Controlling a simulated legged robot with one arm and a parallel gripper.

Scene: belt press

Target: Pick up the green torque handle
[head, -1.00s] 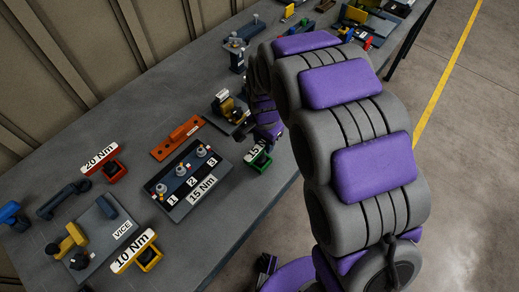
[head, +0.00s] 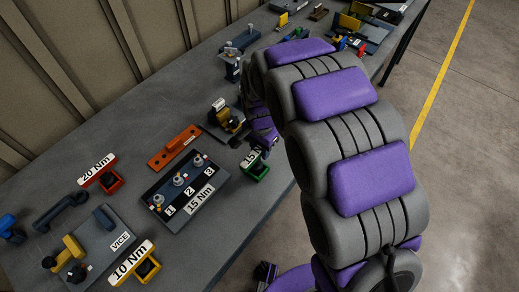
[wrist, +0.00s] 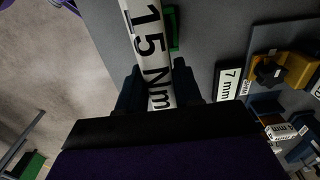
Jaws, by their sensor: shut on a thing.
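The green torque handle has a white "15 Nm" label bar, seen in the wrist view (wrist: 143,28) and the head view (head: 250,159). The bar runs between the two dark fingers of my gripper (wrist: 157,82), which is shut on it. A green square frame (wrist: 174,30) shows beside the bar in the wrist view; it also shows on the bench in the head view (head: 259,172). I cannot tell whether the handle is clear of this frame. In the head view my arm hides part of the gripper.
A block with three numbered studs and a "15 Nm" plate (head: 201,199) stands left of the handle. A red "20 Nm" handle (head: 98,171), a yellow "10 Nm" handle (head: 133,262) and an orange bar (head: 174,147) lie farther left. A "7 mm" plate (wrist: 231,83) is close by.

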